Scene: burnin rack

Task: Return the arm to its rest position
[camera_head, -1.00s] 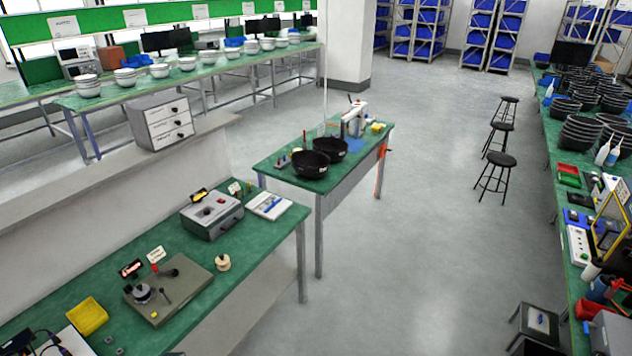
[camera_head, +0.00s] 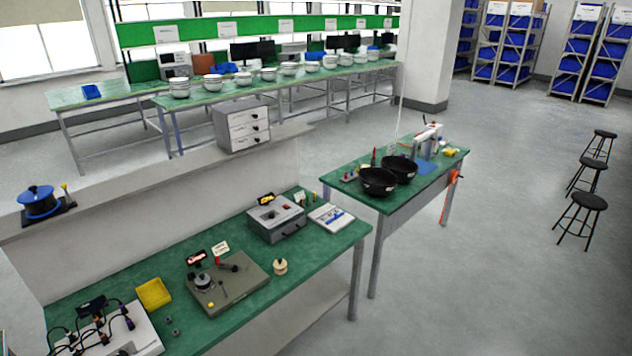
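Neither of my arms nor grippers shows in the head view, so their pose cannot be seen. The nearest work surface is a green-topped bench (camera_head: 330,243) at the lower left. On it are a grey plate fixture (camera_head: 240,290), a grey box device (camera_head: 277,218), a yellow tray (camera_head: 154,293) and a white board with black cables (camera_head: 140,338).
A second green table (camera_head: 437,167) with two black bowls (camera_head: 378,182) stands beyond the bench. A grey drawer unit (camera_head: 241,127) sits on the ledge. Black stools (camera_head: 588,202) stand at the right. The grey floor (camera_head: 480,290) at the lower right is clear.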

